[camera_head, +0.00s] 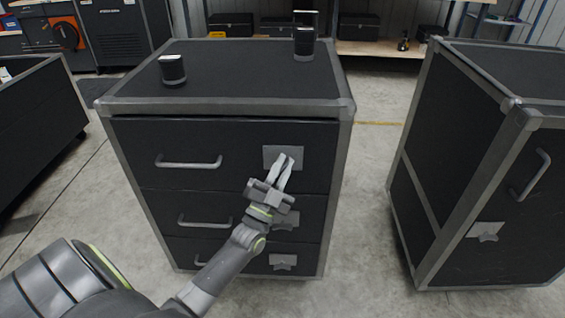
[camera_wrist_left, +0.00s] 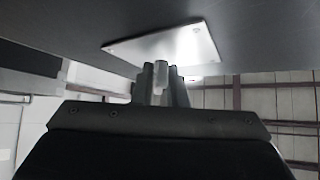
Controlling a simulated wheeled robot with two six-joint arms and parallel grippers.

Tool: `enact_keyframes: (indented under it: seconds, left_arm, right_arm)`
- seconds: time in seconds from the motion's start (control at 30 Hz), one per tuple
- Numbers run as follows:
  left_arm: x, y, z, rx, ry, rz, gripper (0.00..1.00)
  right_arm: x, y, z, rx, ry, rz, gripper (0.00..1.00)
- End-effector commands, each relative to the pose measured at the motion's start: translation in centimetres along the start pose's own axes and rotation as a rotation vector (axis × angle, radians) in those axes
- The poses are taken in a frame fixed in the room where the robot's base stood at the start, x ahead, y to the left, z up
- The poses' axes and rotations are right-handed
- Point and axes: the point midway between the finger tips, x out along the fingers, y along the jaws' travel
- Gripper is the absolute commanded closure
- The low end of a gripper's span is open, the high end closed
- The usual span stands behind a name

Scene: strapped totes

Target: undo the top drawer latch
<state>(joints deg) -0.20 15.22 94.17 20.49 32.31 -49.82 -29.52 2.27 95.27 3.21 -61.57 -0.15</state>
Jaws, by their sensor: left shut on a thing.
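The black cabinet with grey edges has three drawers. The top drawer (camera_head: 237,139) is closed and has a bar handle (camera_head: 188,162) on its left and a square grey latch plate (camera_head: 283,151) on its right. My left gripper (camera_head: 283,166) is at that plate, shut on the latch, whose knob is mostly hidden between the fingers. In the left wrist view the plate (camera_wrist_left: 168,45) is above the fingertips (camera_wrist_left: 161,76), close to them. My right gripper is not in view.
Lower drawers have their own handles and latches, such as the bottom latch (camera_head: 283,262). Black and silver cylinders (camera_head: 172,69) stand on the cabinet top. A second black cabinet (camera_head: 480,165) stands at the right, with bare concrete floor between.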

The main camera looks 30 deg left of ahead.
Motion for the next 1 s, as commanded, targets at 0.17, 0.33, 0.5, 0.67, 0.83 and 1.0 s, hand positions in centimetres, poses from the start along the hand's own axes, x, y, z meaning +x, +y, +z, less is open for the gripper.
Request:
enact_keyframes:
  seconds: [0.17,0.33,0.5,0.67,0.83,1.0]
  left_arm:
    - [0.01,0.12,0.02,-0.121,-0.001,-0.120,1.00]
    - [0.00,0.14,0.04,-0.225,-0.002,-0.224,1.00]
    - [0.02,0.09,0.03,-0.310,-0.001,-0.311,1.00]
    - [0.00,0.08,0.03,-0.369,-0.001,-0.369,1.00]
    - [0.03,0.03,0.04,-0.408,0.000,-0.408,1.00]
    - [0.01,0.03,0.04,-0.425,0.000,-0.425,1.00]
  right_arm:
    - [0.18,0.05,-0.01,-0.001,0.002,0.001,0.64]
    - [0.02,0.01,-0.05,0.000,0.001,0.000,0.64]
    - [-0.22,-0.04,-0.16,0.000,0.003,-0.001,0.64]
    - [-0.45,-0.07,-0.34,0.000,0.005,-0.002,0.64]
    - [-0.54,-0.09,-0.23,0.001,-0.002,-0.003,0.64]
    - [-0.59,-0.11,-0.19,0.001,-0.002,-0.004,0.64]
